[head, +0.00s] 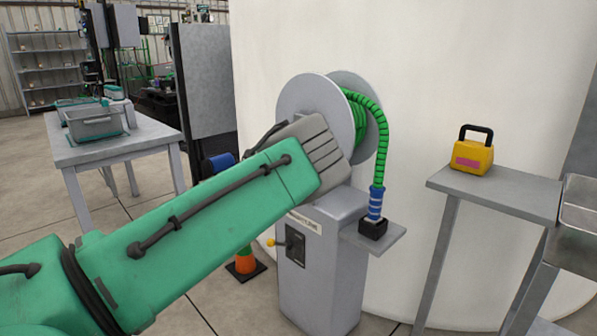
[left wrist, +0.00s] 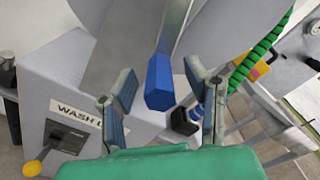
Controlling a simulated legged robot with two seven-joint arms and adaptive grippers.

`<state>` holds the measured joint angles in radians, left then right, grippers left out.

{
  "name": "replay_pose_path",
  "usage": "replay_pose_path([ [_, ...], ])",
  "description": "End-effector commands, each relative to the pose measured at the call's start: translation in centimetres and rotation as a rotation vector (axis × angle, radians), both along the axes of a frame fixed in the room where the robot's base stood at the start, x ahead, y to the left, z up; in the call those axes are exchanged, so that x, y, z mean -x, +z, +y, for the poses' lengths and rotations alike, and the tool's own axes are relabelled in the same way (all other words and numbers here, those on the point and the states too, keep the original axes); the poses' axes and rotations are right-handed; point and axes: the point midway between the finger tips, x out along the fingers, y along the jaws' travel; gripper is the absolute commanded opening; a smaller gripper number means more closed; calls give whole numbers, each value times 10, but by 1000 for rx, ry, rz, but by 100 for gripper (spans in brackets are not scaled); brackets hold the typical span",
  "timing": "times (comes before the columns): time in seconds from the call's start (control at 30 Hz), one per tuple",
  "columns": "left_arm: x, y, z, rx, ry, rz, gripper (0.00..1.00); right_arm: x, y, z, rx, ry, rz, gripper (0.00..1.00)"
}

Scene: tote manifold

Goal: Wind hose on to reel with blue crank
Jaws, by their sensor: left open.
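The hose reel (head: 308,99) has two grey discs and stands on a grey pedestal (head: 318,265). The green hose (head: 376,125) lies between the discs and hangs over the right side. Its blue and white end (head: 376,203) sits at a black block on a small shelf. In the left wrist view the blue crank handle (left wrist: 159,82) sticks out on a grey crank arm. My left gripper (left wrist: 163,92) is open, with a finger on each side of the handle and visible gaps. My right gripper is not in view.
A yellow lever (head: 271,242) sticks out of the pedestal's front. An orange cone-like object (head: 244,262) stands behind it. At right, a grey table (head: 500,190) holds a yellow box (head: 473,155). At left, a table (head: 110,147) holds a grey bin. A large pale wall or tank is behind the reel.

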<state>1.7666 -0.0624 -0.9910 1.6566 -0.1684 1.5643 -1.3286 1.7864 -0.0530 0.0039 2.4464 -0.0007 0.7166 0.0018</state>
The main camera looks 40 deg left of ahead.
Motion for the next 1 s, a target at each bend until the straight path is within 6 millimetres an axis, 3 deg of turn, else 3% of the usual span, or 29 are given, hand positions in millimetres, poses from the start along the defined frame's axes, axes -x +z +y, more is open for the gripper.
replay_pose_path([
  [0.2, 49, -3, 7, 3, 6, 5, 43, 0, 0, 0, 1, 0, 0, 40],
  [0.4, 79, -3, 9, 3, 3, 4, 43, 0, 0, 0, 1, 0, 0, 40],
  [0.6, 90, -3, 10, 3, 2, 2, 43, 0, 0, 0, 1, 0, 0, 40],
  [1.0, 90, -3, 10, 3, 1, 2, 43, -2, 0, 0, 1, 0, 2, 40],
])
